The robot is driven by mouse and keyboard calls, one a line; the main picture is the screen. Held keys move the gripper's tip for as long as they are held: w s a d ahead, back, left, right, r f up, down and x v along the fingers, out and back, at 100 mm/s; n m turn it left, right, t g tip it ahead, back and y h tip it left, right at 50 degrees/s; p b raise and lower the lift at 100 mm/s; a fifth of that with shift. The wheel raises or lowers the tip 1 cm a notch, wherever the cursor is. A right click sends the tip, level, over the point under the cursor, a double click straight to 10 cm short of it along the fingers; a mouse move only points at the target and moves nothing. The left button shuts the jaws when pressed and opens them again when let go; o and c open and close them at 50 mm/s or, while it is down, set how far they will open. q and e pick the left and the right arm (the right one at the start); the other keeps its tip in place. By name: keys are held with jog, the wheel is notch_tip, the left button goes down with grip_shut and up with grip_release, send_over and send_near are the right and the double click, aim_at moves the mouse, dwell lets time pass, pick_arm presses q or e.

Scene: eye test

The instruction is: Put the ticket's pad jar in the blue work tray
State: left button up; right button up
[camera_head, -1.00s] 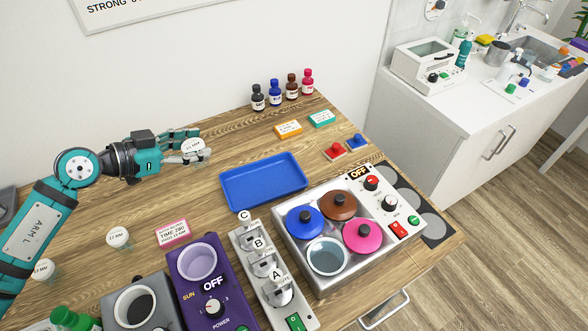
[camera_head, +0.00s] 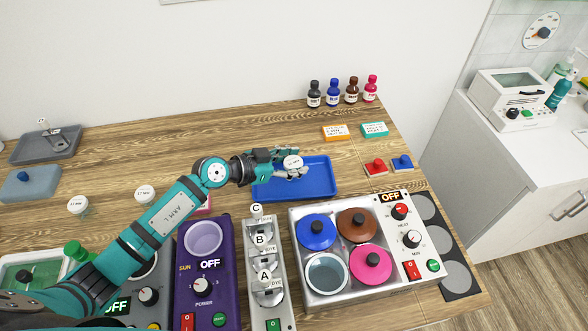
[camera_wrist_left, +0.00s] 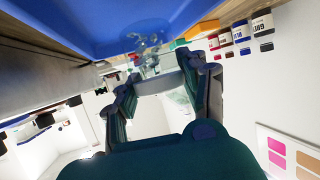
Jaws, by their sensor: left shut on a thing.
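My left gripper (camera_head: 298,168) is shut on a small clear jar with a white, labelled lid (camera_head: 292,161). It holds the jar over the blue work tray (camera_head: 318,190); the height above the tray floor is hard to tell. The tray looks empty. In the left wrist view the jar (camera_wrist_left: 177,98) sits between the fingers (camera_wrist_left: 166,82), and the tray (camera_wrist_left: 110,22) fills the top. Two similar jars stand on the table, one at the far left (camera_head: 78,205) and one nearer (camera_head: 145,193). The pink ticket (camera_head: 203,205) is mostly hidden by my arm. My right gripper is not in view.
The purple SUN unit (camera_head: 205,270), the A-B-C rack (camera_head: 262,300) and the pot heater (camera_head: 296,230) stand in front of the tray. Red and blue stamps (camera_head: 375,168) lie to the right.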

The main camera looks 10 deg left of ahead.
pick_arm(q)
jog(key=shift+f, duration=1.15)
jog(key=o, duration=1.2)
jog(key=shift+f, duration=0.15)
jog(key=v, duration=1.1)
jog(key=shift+s+a+b, duration=0.15)
jog(key=shift+s+b, duration=0.05)
jog(key=shift+b, duration=0.15)
jog(key=shift+s+a+r, duration=0.15)
jog(key=shift+a+r, duration=0.05)
jog(key=shift+r, duration=0.2)
jog(key=shift+r, duration=0.1)
